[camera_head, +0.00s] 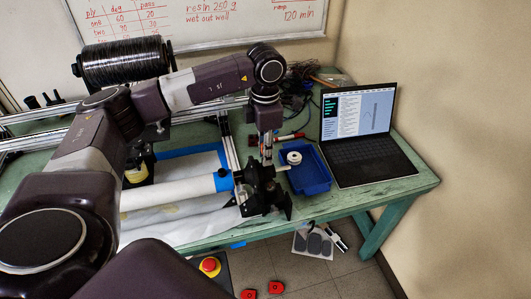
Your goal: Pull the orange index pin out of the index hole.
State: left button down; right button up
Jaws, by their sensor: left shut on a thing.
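My left gripper (266,154) points straight down at the front right end of the winding frame. Its fingers are shut at the top of a black end bracket (264,190), where the index hole would be. The orange index pin is too small and too covered by the fingers to make out; the fingers close around something there. I cannot tell how deep the pin sits in the hole. A white tube (170,193) with a blue band runs left from the bracket. My right gripper is not in view.
A blue tray (309,172) holding a white roll (294,158) stands close right of the gripper. An open laptop (362,135) is further right. A black tow spool (124,61) sits at the back left. The green table (405,190) has bare room at its right edge.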

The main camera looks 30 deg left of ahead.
pick_arm(q)
jog(key=shift+r+p, duration=0.75)
jog(key=shift+r, duration=0.65)
jog(key=shift+r+p, duration=0.8)
jog(key=shift+r, duration=0.7)
jog(key=shift+r+p, duration=0.85)
jog(key=shift+r, duration=0.65)
jog(key=shift+r, duration=0.1)
jog(key=shift+r+p, duration=0.85)
jog(key=shift+r, duration=0.55)
